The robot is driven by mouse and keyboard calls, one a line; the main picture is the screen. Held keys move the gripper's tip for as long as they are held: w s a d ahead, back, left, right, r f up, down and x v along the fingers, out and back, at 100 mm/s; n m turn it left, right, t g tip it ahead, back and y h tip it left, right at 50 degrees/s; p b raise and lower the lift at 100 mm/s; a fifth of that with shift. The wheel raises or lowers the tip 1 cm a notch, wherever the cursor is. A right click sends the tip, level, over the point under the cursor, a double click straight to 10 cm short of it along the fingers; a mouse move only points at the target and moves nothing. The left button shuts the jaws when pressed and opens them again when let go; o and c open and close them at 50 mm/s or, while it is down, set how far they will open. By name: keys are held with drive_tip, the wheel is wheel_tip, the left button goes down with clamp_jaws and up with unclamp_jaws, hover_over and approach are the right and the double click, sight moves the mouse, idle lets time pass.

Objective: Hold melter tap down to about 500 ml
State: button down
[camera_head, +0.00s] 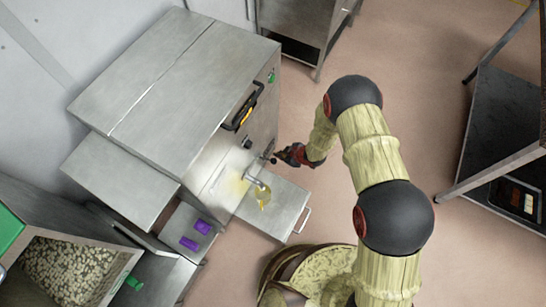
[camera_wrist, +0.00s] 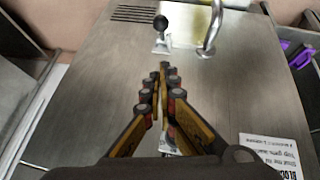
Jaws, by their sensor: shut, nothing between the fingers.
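The melter (camera_head: 190,80) is a big steel cabinet. Its bent tap spout (camera_head: 255,181) sticks out from the front, and shows in the wrist view (camera_wrist: 212,30) too. A clear jug (camera_head: 264,200) with yellow contents sits beneath the spout on a pulled-out steel shelf (camera_head: 285,212); its fill level is too small to read. The tap lever has a black knob (camera_wrist: 160,23). My gripper (camera_head: 280,154) is shut and empty at the lever. In the wrist view its fingertips (camera_wrist: 163,70) point toward the knob, with a gap visible between them; whether any part touches the lever is unclear.
Purple blocks (camera_head: 195,235) lie on a lower ledge left of the shelf. A bin of pale pellets (camera_head: 70,270) stands at lower left. A dark steel table (camera_head: 500,125) with a red-lit display is at right. Pink floor (camera_head: 430,30) is clear between.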

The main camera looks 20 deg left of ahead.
drive_tip(key=b, duration=0.3)
hover_over(274, 161)
drive_tip(key=a, duration=0.1)
drive_tip(key=f, duration=0.8)
drive_tip(key=shift+s+a+f, duration=0.2)
drive_tip(key=shift+s+f, duration=0.1)
drive_tip(key=shift+s, duration=0.1)
drive_tip(key=shift+w+d+f+b, duration=0.15)
drive_tip(key=shift+f+b, duration=0.1)
drive_tip(key=shift+f, duration=0.3)
drive_tip(key=shift+w+d+f+b, duration=0.15)
drive_tip(key=shift+f+b, duration=0.05)
drive_tip(key=shift+f, duration=0.35)
drive_tip(key=shift+w+d+f, duration=0.1)
drive_tip(key=shift+f, duration=0.5)
drive_tip(key=shift+d+f, duration=0.1)
drive_tip(key=shift+d, duration=0.05)
drive_tip(key=shift+d+f+b, duration=0.2)
drive_tip(key=shift+d+b, duration=0.05)
drive_tip(key=shift+b, duration=0.15)
